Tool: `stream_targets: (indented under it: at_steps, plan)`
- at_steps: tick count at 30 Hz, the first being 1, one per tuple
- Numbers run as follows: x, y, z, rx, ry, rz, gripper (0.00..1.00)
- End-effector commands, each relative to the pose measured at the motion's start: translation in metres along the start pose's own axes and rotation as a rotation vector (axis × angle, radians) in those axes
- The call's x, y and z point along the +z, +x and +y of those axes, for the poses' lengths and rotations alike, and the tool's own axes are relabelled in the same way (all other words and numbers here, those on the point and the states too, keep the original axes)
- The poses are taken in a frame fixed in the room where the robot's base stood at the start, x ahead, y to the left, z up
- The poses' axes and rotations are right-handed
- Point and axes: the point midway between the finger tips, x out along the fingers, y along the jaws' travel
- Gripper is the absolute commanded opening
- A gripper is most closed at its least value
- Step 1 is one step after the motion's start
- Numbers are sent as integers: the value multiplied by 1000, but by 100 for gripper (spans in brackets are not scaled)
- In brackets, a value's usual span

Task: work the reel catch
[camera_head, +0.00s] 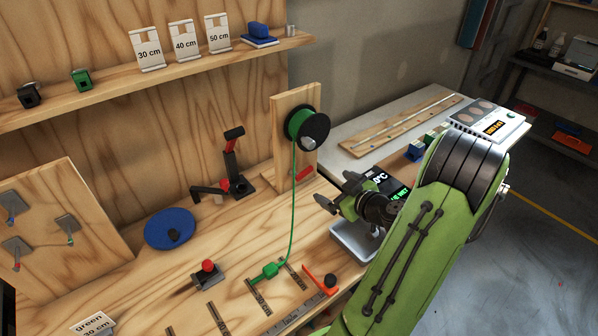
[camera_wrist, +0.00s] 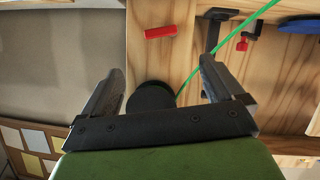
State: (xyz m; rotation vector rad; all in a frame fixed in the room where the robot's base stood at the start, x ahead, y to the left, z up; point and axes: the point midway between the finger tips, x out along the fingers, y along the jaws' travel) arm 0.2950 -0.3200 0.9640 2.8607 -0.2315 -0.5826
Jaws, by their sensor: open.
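The reel (camera_head: 306,126) of green filament hangs on an upright wooden board (camera_head: 281,140). A small red catch (camera_head: 303,173) sits low on that board, below the reel. In the wrist view the red catch (camera_wrist: 160,32) lies beyond my fingertips, and the dark reel (camera_wrist: 151,96) shows between the fingers, partly hidden by my gripper body. My gripper (camera_head: 335,192) is to the right of the board in the head view, apart from the catch. It is open and empty, also in the wrist view (camera_wrist: 162,70).
Green filament (camera_head: 294,205) runs from the reel down to a green clip (camera_head: 268,270) on the bench. A black stand with a red-tipped lever (camera_head: 235,165) is left of the board. A blue disc (camera_head: 170,229) lies further left. A shelf (camera_head: 150,79) runs above.

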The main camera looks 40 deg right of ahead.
Motion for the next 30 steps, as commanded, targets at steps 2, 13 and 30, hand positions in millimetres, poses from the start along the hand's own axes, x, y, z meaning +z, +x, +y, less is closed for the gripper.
stream_targets:
  at_steps: [2, 13, 30]
  plan:
    - [-1, 19, -2, -8, -2, 1, 95]
    - [-1, 112, -3, -7, -2, 0, 95]
    - [0, 142, -2, -3, 1, -2, 82]
